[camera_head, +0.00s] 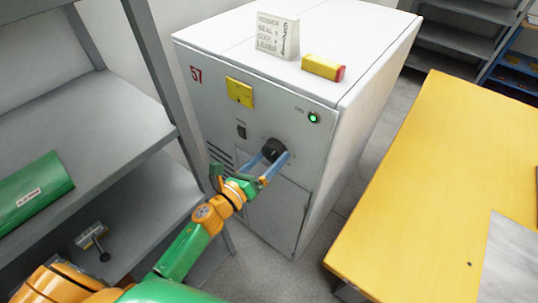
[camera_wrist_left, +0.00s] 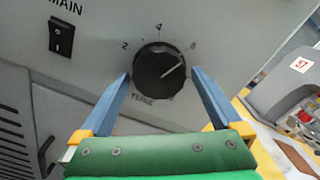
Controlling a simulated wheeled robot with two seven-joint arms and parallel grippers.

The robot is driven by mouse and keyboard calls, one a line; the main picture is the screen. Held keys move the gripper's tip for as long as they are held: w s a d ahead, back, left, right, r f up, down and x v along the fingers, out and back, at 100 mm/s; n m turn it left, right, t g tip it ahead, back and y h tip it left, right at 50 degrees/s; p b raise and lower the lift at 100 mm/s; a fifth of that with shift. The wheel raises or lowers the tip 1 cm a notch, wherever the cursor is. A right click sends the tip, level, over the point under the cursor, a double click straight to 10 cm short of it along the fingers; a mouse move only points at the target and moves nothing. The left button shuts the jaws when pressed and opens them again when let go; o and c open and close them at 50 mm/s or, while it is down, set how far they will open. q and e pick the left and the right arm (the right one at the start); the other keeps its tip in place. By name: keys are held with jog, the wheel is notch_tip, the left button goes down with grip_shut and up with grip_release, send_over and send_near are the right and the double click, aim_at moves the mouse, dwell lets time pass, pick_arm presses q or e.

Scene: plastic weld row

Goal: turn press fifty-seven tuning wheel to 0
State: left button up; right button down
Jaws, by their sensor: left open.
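The tuning wheel is a round black knob (camera_head: 274,150) on the front of the grey-white cabinet (camera_head: 225,120) marked with a red 57. In the left wrist view the knob (camera_wrist_left: 158,72) carries a pale pointer line aimed up and to the right, toward a blurred mark that may be 6. The marks 2 and 4 show at its upper left and top; no 0 is readable. My left gripper (camera_head: 270,166) is open, with blue fingers on either side of the knob. In the wrist view (camera_wrist_left: 162,76) gaps seem to remain beside it. My right gripper is out of view.
A black MAIN switch (camera_wrist_left: 61,36) sits left of the knob. A green lamp (camera_head: 314,118) is lit at the upper right. A sign (camera_head: 278,35) and a yellow-red block (camera_head: 323,67) rest on top. Grey shelves (camera_head: 90,120) stand left, a yellow table (camera_head: 440,180) right.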

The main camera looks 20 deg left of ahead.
pick_arm(q)
jog(key=shift+w, duration=0.15)
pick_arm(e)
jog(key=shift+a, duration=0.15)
pick_arm(q)
jog(key=c, duration=1.2)
jog(key=shift+o, duration=0.2)
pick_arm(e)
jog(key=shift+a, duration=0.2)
pick_arm(q)
jog(key=shift+n, duration=0.3)
